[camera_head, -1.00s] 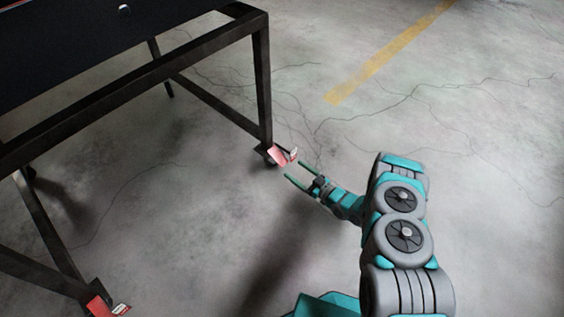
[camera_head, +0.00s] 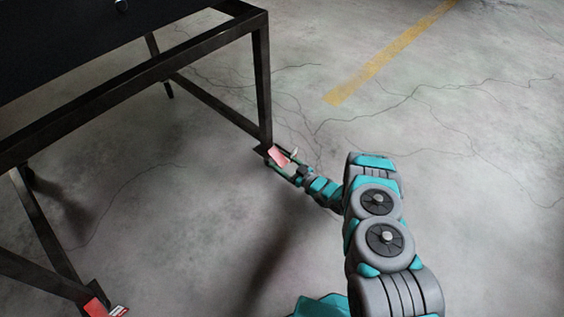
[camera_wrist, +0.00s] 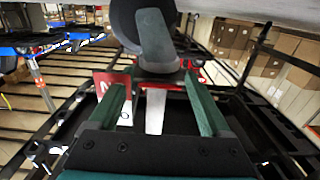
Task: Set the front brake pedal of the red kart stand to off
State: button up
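The kart stand (camera_head: 150,72) is a dark metal frame with a black top at the left in the head view. A red plate (camera_head: 279,156) with a small pale lever (camera_head: 294,153) sits at the foot of its far right leg. My gripper (camera_head: 281,166) is low at this foot. In the wrist view my gripper (camera_wrist: 157,100) is open, its two green fingers on either side of a pale grey pedal (camera_wrist: 155,110). A red part (camera_wrist: 190,66) and a dark caster wheel (camera_wrist: 142,20) show beyond. I cannot tell whether the fingers touch the pedal.
Another red plate (camera_head: 96,307) with a red-and-white tab (camera_head: 118,310) is at the stand's near foot. The concrete floor (camera_head: 470,150) to the right is clear, with a yellow stripe (camera_head: 390,55). Shelves with boxes (camera_wrist: 235,45) show in the wrist view background.

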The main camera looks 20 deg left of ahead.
grip_shut()
dwell(0.4)
dwell(0.4)
